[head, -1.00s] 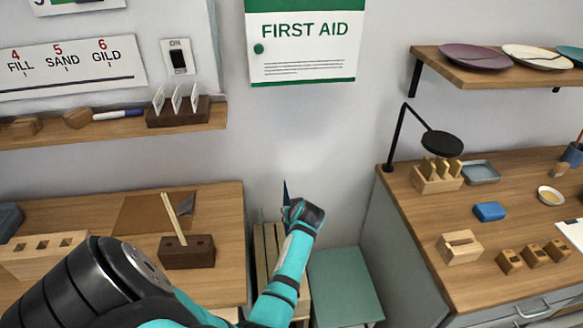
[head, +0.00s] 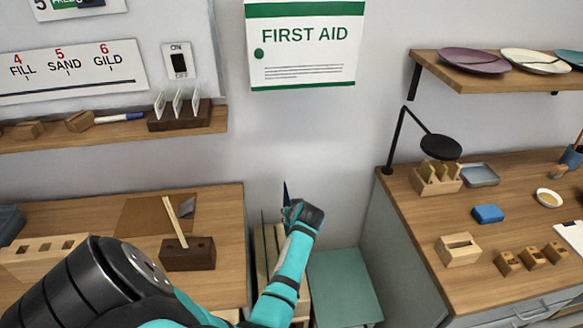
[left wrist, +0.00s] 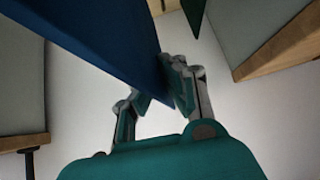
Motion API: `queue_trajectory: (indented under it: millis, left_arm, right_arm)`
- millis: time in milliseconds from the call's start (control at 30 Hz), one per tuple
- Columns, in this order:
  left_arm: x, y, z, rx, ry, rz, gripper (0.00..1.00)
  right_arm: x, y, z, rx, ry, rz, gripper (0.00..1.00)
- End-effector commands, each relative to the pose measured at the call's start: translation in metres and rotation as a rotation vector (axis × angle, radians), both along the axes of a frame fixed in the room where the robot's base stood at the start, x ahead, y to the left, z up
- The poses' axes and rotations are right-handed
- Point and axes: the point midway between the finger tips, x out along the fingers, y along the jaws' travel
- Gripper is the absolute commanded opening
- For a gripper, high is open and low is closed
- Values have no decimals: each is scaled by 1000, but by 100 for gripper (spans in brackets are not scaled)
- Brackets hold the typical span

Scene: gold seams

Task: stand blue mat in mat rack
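The blue mat (left wrist: 110,45) fills the upper left of the left wrist view. In the head view only a narrow dark-blue sliver of it (head: 286,194) shows, standing up beside my gripper. My left gripper (left wrist: 158,92) is shut on the mat's lower corner; in the head view its hand (head: 302,213) hangs over the gap between the two benches. The slatted wooden mat rack (head: 264,262) stands low in that gap, just below and left of the hand. My forearm covers part of the rack, and I cannot tell whether the mat touches it. My right gripper is not in view.
A green stool (head: 343,288) stands right of the rack. The left bench (head: 218,215) and the right bench with drawers (head: 410,225) border the gap. A dark-green edge (left wrist: 192,12) shows beside the mat. Bare wall is behind the hand.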

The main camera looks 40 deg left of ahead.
Motion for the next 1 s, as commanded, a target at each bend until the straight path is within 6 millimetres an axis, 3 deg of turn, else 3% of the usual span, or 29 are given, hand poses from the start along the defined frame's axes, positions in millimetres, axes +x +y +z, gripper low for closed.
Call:
queue_trajectory:
  millis: [367, 600, 1000]
  left_arm:
    - [1, 0, 5, 0, -3, -1, 0]
    - [-2, -2, 35, -29, -29, -37, 0]
    - [-2, -1, 12, -28, -27, -37, 0]
  right_arm:
    - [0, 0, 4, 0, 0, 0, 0]
    - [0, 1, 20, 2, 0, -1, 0]
    - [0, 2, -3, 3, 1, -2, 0]
